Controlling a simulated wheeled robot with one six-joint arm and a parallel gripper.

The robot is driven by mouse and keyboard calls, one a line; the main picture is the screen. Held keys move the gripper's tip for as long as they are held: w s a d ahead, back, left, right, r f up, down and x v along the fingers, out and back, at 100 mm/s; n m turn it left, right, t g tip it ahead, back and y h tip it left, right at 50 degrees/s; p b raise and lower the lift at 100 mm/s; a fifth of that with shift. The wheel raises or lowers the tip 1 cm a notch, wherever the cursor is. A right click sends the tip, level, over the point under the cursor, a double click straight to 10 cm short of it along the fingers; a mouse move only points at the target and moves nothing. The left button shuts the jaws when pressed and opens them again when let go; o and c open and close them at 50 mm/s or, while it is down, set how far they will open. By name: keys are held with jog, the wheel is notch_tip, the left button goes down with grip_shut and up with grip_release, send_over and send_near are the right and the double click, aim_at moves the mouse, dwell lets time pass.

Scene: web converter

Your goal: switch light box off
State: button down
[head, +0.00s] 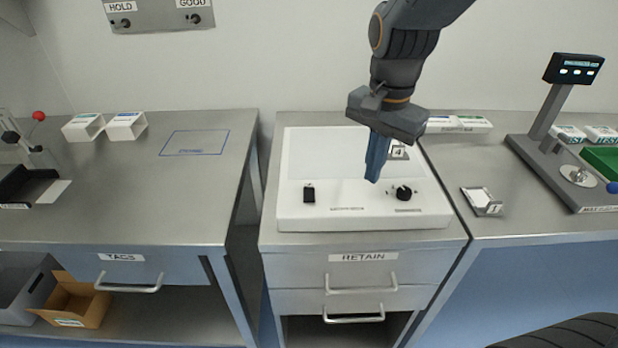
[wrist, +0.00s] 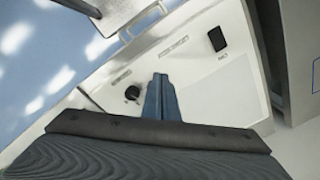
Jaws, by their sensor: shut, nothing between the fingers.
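The light box (head: 431,216) is a white box on the middle counter, with a pale panel on top and a front control strip. A black rocker switch (head: 309,194) sits at the left of the strip; it shows at upper right in the wrist view (wrist: 217,39). A black round knob (head: 403,193) sits at the right of the strip, and it shows left of the fingers in the wrist view (wrist: 132,93). My gripper (head: 372,180) is shut and empty, pointing down above the box, to the left of the knob. Whether its tips touch the box I cannot tell.
A small tag marked 4 (head: 398,153) is behind my gripper. A holder marked 1 (head: 482,202) and a scale (head: 560,150) stand on the right counter. Drawers with a RETAIN label (head: 363,257) are below the box. A gap separates the left counter (head: 200,200).

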aim_at(309, 190)
jog(key=w+a+r+m+b, duration=0.1)
jog(key=w+a+r+m, duration=0.1)
jog(key=a+r+m, duration=0.7)
jog(key=a, duration=0.3)
jog(key=shift+w+a+m+g+b, duration=0.25)
jog(key=shift+a+m+g+b, duration=0.05)
jog(key=shift+a+g, duration=0.1)
notch_tip(309, 190, down, 14)
jog(key=p, duration=0.3)
jog(key=shift+d, duration=0.1)
